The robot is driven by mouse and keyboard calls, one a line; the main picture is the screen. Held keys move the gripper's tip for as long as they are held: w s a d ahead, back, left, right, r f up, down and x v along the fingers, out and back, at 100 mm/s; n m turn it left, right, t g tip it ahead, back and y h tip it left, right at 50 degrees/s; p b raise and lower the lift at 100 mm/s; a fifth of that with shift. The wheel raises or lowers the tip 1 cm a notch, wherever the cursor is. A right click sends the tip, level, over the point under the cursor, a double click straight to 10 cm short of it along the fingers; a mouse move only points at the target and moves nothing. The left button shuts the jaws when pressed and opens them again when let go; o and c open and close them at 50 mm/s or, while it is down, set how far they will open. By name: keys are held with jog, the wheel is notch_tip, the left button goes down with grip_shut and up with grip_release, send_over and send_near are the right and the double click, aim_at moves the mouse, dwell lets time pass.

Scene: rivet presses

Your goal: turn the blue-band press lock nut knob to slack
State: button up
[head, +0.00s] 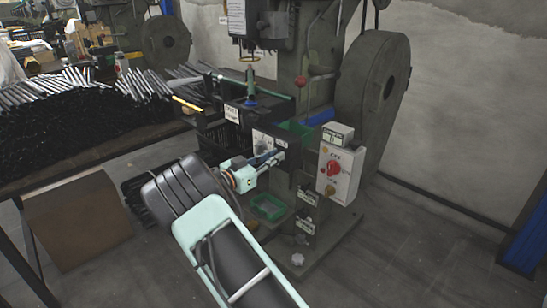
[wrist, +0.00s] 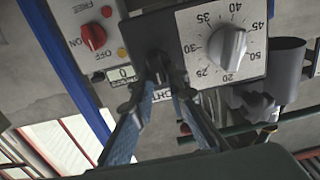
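A small black knob (wrist: 155,58), which looks like the lock nut knob, sits beside the dial plate in the wrist view. A white label, partly hidden, shows below it. My gripper (wrist: 157,76) reaches it with its blue-grey fingers drawn close together, the tips at the knob's two sides. They look shut on it, though the contact is small and dark. In the head view my gripper (head: 266,166) is at the front of the press (head: 310,50), just below the dial plate (head: 265,142). The knob is hidden there. A blue bar (head: 318,118) shows on the press.
A grey dial knob (wrist: 228,45) on a numbered scale is close beside my fingers. A control box (head: 340,165) with a red switch stands right of them. A green tray (head: 268,207) is below. Dark rods (head: 70,120) cover the bench at left.

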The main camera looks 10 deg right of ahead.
grip_shut()
jog(key=shift+a+f+n+b, duration=0.1)
jog(key=shift+n+b, duration=0.2)
jog(key=shift+n, duration=0.1)
jog(key=shift+w+a+f+n, duration=0.1)
jog(key=shift+w+f+n, duration=0.1)
jog(key=shift+n, duration=2.65)
jog(key=shift+w+a+f+n, duration=0.15)
jog(key=shift+f+n, duration=0.1)
jog(key=shift+n, duration=2.65)
jog(key=shift+w+a+f+n, duration=0.1)
jog(key=shift+w+f+n, duration=0.1)
jog(key=shift+n, duration=2.65)
jog(key=shift+p, duration=0.3)
jog(key=o, duration=0.5)
grip_release()
